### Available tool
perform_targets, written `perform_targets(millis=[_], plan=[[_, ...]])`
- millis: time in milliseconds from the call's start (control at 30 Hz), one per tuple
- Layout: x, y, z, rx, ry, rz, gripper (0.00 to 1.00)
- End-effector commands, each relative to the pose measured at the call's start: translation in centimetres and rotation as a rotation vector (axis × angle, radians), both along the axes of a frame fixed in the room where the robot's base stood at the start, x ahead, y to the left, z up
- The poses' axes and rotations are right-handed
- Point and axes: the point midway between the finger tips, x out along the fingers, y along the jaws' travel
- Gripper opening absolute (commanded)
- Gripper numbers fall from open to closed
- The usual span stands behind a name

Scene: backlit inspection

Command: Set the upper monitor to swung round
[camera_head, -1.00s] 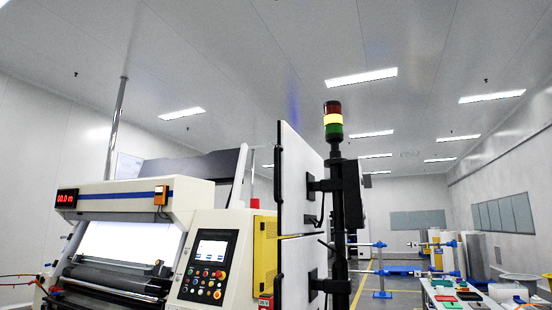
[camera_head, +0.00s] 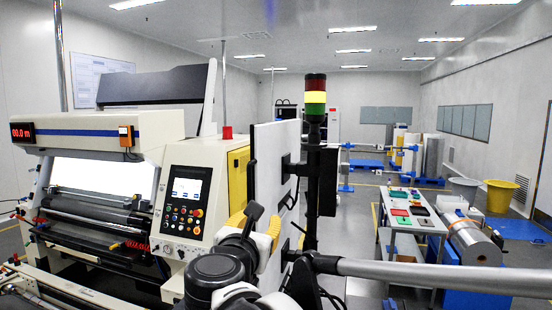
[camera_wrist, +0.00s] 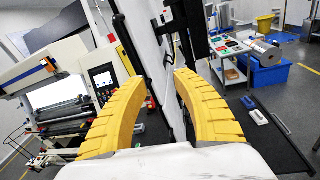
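The upper monitor (camera_head: 268,160) is a white flat panel seen nearly edge-on, its back joined by a black bracket to a dark pole (camera_head: 313,150). In the wrist view a white panel (camera_wrist: 158,75) runs between my fingers; it seems to be this monitor, but I cannot be sure. The lower monitor is mostly hidden behind my arm in the head view. My gripper (camera_head: 256,222) is in front of the monitor's lower part. In the wrist view my gripper's (camera_wrist: 150,58) two yellow fingers are wide apart, and I see no grip on the panel.
The inspection machine with its control panel (camera_head: 186,190) stands close on the left. A signal light (camera_head: 315,96) tops the pole. A white table (camera_head: 410,212) with coloured items and a yellow bin (camera_head: 500,196) stand to the right. Floor is free between pole and table.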

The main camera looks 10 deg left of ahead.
Motion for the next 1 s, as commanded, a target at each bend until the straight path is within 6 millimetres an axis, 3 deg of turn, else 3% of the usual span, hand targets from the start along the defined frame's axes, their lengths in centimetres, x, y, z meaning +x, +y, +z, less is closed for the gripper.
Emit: perform_targets(millis=[33, 200, 367, 700, 1000], plan=[[-0.3, 1.6, 2.1, -0.048, -0.025, 0.024, 0.34], [-0.6, 4.0, 3.6, -0.138, -0.075, 0.059, 0.34], [1.3, 4.3, 3.5, -0.144, -0.077, 0.058, 0.34], [7.8, 4.9, 3.5, -0.141, -0.076, 0.057, 0.34], [9.9, 5.2, 3.4, -0.140, -0.075, 0.059, 0.34]])
